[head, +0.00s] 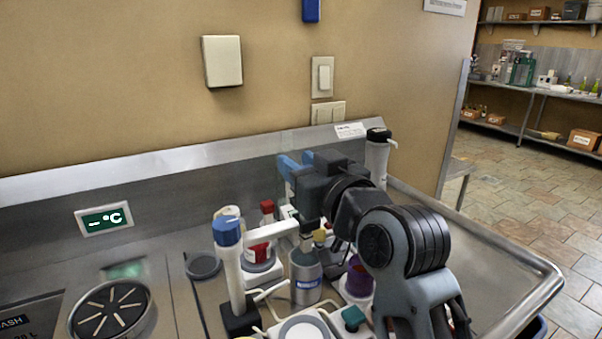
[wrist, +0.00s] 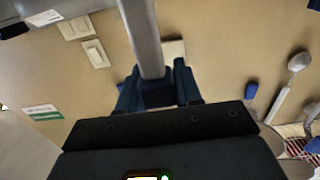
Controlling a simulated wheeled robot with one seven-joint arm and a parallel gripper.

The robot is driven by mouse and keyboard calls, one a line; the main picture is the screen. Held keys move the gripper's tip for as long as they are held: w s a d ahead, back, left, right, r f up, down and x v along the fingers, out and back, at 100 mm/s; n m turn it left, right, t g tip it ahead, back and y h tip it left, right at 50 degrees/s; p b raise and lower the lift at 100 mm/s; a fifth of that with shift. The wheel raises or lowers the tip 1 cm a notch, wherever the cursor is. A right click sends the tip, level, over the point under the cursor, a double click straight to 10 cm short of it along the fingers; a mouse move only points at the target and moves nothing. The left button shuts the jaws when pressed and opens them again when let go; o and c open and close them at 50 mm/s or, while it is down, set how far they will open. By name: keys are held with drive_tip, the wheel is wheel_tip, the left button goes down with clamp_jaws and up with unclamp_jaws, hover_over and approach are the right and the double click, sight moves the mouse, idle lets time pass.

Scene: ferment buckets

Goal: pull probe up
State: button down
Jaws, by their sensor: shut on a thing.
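My gripper (head: 294,164) is above the back of the steel bench in the head view, with its blue fingers toward the wall. In the wrist view my gripper (wrist: 157,92) is shut on a straight grey rod, which looks like the probe (wrist: 142,35). The rod runs from between the fingers to the top edge of that picture. Its far end is out of view there. In the head view my gripper and the bench items hide most of it, so I cannot tell whether its lower end is inside anything.
A white stand with a blue top (head: 228,232) rises left of my arm. A red-capped bottle (head: 265,235), a grey bottle (head: 305,275) and a purple container (head: 359,275) crowd beneath it. A white cylinder with a black top (head: 377,158) stands behind. The bench's right side (head: 500,280) is clear.

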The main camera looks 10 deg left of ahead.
drive_tip(key=shift+r, duration=0.5)
drive_tip(key=c, duration=1.1)
unclamp_jaws()
drive_tip(key=shift+o, duration=1.3)
drive_tip(key=shift+f, duration=0.1)
drive_tip(key=shift+s+f, duration=0.1)
drive_tip(key=shift+s+d, duration=0.25)
drive_tip(key=b+v, duration=0.1)
drive_tip(key=v, duration=0.6)
